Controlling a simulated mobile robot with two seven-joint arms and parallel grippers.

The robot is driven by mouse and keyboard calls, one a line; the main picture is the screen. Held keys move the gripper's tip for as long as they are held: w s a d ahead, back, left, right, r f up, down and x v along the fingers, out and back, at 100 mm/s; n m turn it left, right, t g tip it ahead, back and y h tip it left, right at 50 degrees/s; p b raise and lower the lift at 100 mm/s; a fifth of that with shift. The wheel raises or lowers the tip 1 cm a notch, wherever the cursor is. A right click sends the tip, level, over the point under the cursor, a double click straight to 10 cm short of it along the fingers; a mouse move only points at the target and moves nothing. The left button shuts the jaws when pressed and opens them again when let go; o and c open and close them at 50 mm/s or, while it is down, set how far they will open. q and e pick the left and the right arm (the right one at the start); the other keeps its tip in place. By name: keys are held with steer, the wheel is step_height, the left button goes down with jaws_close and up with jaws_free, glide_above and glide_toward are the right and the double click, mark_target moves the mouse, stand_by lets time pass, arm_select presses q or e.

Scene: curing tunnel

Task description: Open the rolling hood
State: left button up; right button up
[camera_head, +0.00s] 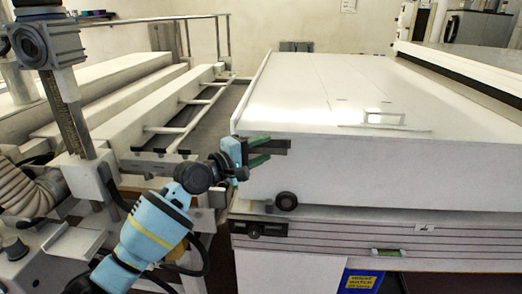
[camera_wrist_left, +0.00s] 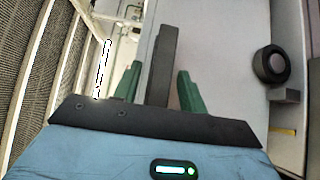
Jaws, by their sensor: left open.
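The rolling hood (camera_head: 370,165) is a large white box-shaped cover with a flat top, on the right of the head view. A dark grey bar handle (camera_head: 276,144) sticks out at its near left corner; it also shows in the left wrist view (camera_wrist_left: 162,62). My left gripper (camera_head: 256,151) is at this corner with its green fingers open. In the left wrist view the fingers (camera_wrist_left: 160,88) stand on either side of the bar, with gaps visible. Whether either finger touches it I cannot tell. My right gripper is not in view.
A black roller wheel (camera_head: 286,201) sits low on the hood's front, above a grey rail panel (camera_head: 380,238). A blue box (camera_head: 361,281) is below. White frames with rails (camera_head: 195,110) stand to the left, with a narrow gap between them and the hood.

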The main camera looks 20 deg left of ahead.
arm_select(q)
jaws_close()
stand_by(0.3)
